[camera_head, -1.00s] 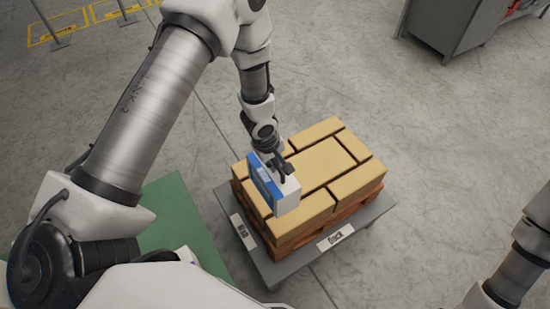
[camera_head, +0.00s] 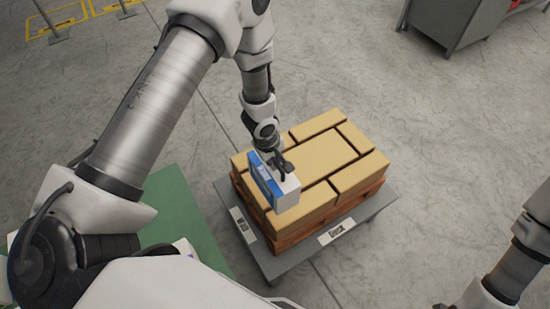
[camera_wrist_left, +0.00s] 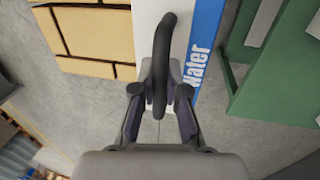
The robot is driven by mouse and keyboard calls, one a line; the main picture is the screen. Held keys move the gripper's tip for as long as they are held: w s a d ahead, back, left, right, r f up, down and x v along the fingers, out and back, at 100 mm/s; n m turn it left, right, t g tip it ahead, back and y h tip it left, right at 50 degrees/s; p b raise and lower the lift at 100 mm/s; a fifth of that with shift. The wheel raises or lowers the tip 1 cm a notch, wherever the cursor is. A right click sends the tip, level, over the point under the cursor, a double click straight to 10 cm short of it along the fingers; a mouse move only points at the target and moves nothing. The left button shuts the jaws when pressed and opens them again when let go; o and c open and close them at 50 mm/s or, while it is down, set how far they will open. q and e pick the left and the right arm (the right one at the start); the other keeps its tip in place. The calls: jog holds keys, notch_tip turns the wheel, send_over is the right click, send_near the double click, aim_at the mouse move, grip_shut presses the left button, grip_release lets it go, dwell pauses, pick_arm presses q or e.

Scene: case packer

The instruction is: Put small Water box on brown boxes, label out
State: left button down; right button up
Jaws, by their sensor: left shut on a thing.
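The small Water box (camera_head: 285,192) is white with a blue label side that faces left in the head view. My left gripper (camera_head: 277,167) is shut on the box's dark handle. In the left wrist view the gripper (camera_wrist_left: 158,88) closes around the handle, and the blue side reads "Water" (camera_wrist_left: 198,65). The brown boxes (camera_head: 325,160) form a flat layer on a wooden pallet. The Water box is at their near-left corner; I cannot tell whether it touches their top. My right gripper (camera_head: 440,306) shows only in part at the bottom edge.
The pallet stands on a grey platform (camera_head: 345,233) with black-lettered white signs on its edges. A green surface (camera_head: 185,205) lies to the left. A grey cabinet (camera_head: 450,22) stands at the back right. The box tops to the right are clear.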

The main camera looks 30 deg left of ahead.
pick_arm(q)
jog(key=shift+f+b, duration=4.05)
jog(key=shift+f, duration=3.45)
jog(key=c, duration=1.1)
grip_release()
